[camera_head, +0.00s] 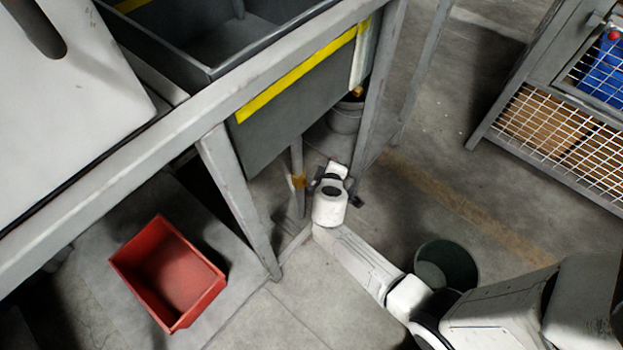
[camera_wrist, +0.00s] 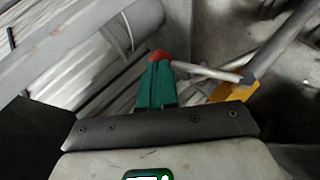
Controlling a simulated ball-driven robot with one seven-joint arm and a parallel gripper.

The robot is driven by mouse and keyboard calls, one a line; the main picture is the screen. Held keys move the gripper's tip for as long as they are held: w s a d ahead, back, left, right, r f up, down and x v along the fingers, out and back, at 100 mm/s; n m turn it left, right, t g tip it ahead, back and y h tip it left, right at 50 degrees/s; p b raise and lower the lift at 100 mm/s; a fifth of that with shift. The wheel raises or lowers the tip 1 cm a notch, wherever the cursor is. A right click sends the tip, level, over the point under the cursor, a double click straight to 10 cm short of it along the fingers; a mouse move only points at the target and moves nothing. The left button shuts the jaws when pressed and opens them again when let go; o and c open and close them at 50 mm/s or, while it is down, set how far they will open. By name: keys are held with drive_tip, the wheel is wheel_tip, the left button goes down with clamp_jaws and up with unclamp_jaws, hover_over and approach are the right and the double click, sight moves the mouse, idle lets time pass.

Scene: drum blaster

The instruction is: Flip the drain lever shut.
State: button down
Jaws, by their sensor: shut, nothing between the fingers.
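My gripper (camera_wrist: 156,78) shows in the wrist view with its green fingers closed together and nothing held. A thin grey drain lever (camera_wrist: 205,73) runs from a grey drain pipe leftwards to a red end (camera_wrist: 158,56). The red end is right at my fingertips, partly hidden by them; I cannot tell whether they touch. An orange-yellow valve body (camera_wrist: 234,92) sits on the pipe near the lever's root. In the head view the valve body (camera_head: 298,181) is on the pipe below the tank, left of my wrist. The lever itself is not clear there.
The grey tank (camera_head: 290,128) with a yellow stripe hangs in a metal frame (camera_head: 240,195), whose legs flank the pipe. A red bin (camera_head: 170,275) is at lower left, a grey bucket (camera_head: 345,117) behind, and a dark green bin (camera_head: 447,262) near my arm.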

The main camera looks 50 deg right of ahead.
drive_tip(key=shift+d+f+m+y+b, duration=0.25)
drive_tip(key=shift+d+f+y, duration=0.35)
drive_tip(key=shift+d+f, duration=0.45)
drive_tip(key=shift+d+f+m+y+b, duration=0.15)
drive_tip(key=shift+d+f+y+b, duration=0.15)
drive_tip(key=shift+d+f+y, duration=0.7)
drive_tip(key=shift+a+f+h, duration=0.15)
drive_tip(key=shift+f+h, duration=0.25)
drive_tip(key=shift+h, duration=0.1)
drive_tip(key=shift+s, duration=0.1)
drive_tip(key=s+a+r+p, duration=0.2)
drive_tip(key=s+r+p, duration=0.1)
drive_tip(key=r, duration=0.3)
drive_tip(key=s+a+r+p, duration=0.2)
drive_tip(key=s+r+p, duration=0.1)
drive_tip(key=r, duration=0.3)
drive_tip(key=shift+s+a+p, duration=0.15)
drive_tip(key=shift+a+p, duration=0.2)
drive_tip(key=shift+p, duration=0.55)
